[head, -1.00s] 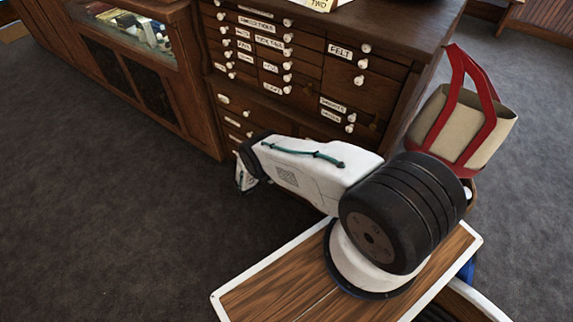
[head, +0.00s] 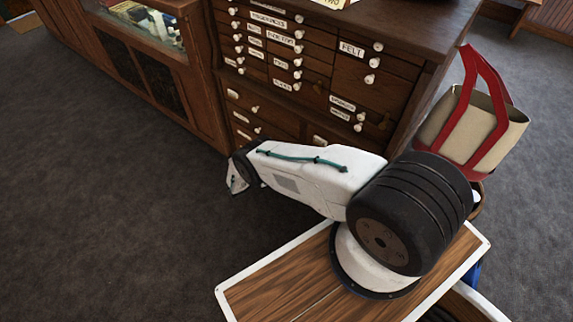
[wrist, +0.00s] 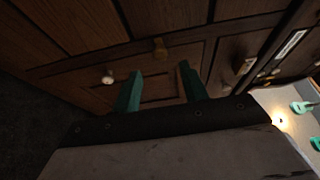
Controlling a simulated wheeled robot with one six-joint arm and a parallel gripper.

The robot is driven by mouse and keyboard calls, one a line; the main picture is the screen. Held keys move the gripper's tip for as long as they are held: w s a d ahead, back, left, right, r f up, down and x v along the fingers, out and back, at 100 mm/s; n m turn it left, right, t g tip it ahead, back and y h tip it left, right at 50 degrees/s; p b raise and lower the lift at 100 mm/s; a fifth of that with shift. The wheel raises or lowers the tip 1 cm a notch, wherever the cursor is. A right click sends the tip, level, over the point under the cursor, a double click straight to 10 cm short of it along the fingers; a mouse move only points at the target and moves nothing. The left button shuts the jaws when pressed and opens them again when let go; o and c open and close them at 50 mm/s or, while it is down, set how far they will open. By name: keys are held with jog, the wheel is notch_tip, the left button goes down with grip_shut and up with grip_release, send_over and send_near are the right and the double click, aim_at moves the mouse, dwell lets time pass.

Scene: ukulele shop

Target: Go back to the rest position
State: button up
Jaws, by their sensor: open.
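My arm reaches left from its mount in the head view, low in front of a dark wooden drawer cabinet (head: 300,125). Its far end, with my gripper (head: 237,182), hangs near the cabinet's lower left, and the fingers are small and hard to make out there. In the wrist view my gripper (wrist: 160,86) shows two teal fingers, spread apart with nothing between them.
A glass-topped display case (head: 150,70) adjoins the cabinet on the left. A cream bag with red handles (head: 475,125) is behind the arm at right; what it rests on is partly hidden. Grey carpet (head: 100,230) is clear at left. A pale surface with teal shapes (wrist: 303,107) shows at the wrist view's right.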

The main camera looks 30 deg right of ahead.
jog(key=shift+a, duration=0.25)
dwell(0.4)
